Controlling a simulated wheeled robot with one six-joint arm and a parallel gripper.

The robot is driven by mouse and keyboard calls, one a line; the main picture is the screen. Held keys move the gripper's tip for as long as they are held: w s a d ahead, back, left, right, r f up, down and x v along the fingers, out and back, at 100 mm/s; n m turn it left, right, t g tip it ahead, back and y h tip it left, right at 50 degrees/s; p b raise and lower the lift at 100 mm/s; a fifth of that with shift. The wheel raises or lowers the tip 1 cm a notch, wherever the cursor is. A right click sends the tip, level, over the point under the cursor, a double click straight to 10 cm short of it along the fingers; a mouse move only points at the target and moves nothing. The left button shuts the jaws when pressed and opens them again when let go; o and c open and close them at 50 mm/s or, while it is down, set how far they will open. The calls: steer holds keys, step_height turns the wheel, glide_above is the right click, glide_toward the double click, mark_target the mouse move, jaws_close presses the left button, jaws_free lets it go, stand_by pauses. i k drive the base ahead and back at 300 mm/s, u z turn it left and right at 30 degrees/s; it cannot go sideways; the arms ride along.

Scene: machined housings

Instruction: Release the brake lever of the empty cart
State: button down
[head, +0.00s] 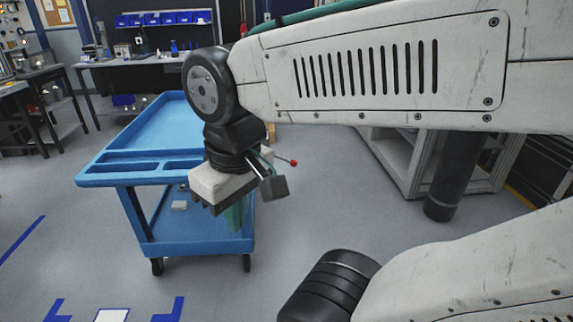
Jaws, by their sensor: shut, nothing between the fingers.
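The blue cart (121,182) stands left of centre. The visible part of its upper tray is bare, and its near end has a moulded handle shelf with recesses. A thin lever with a red ball tip (293,162) sticks out to the right from behind my gripper. Its base is hidden, so I cannot see its joint to the cart or its full angle. My gripper (232,212) hangs in front of the cart's near right corner, pointing down, shut and empty. Whether it touches the cart or lever cannot be told.
A small pale item (180,205) lies on the cart's lower shelf. A grey-framed cabinet (400,160) stands at the right, behind my arm. Workbenches (150,60) with blue bins line the back. Blue tape marks (22,240) cross the floor at left. Floor in front of the cart is clear.

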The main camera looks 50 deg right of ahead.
mark_target(292, 163)
steer(key=z, duration=0.5)
steer(key=i, duration=0.85)
steer(key=z, duration=0.6)
